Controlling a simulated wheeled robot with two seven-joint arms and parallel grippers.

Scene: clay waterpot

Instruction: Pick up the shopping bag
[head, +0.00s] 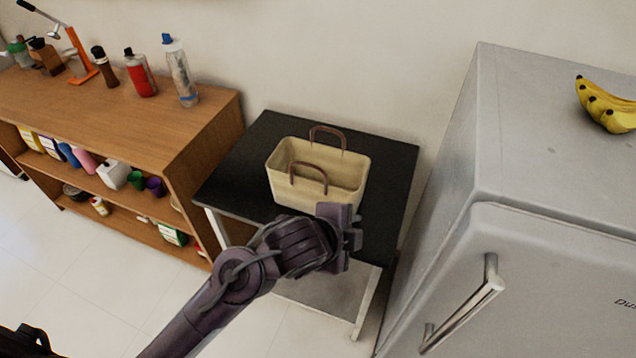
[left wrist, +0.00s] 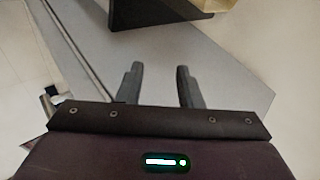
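The shopping bag (head: 310,187) is a cream, open-topped bag with two brown handles. It stands upright on the black top of a small side table (head: 248,165) in the head view. My left gripper (head: 345,238) is at the table's front edge, just in front of the bag and overlapping its lower right corner in the picture. In the left wrist view its two fingers (left wrist: 159,70) are apart with nothing between them. A cream corner, likely the bag (left wrist: 232,4), shows at the top beyond the black table edge (left wrist: 160,14). My right gripper is not in view.
A wooden shelf unit (head: 110,110) with bottles on top stands left of the table. A grey fridge (head: 530,150) with a metal handle (head: 470,305) and bananas (head: 605,105) on top stands close on the right. The wall is behind the table.

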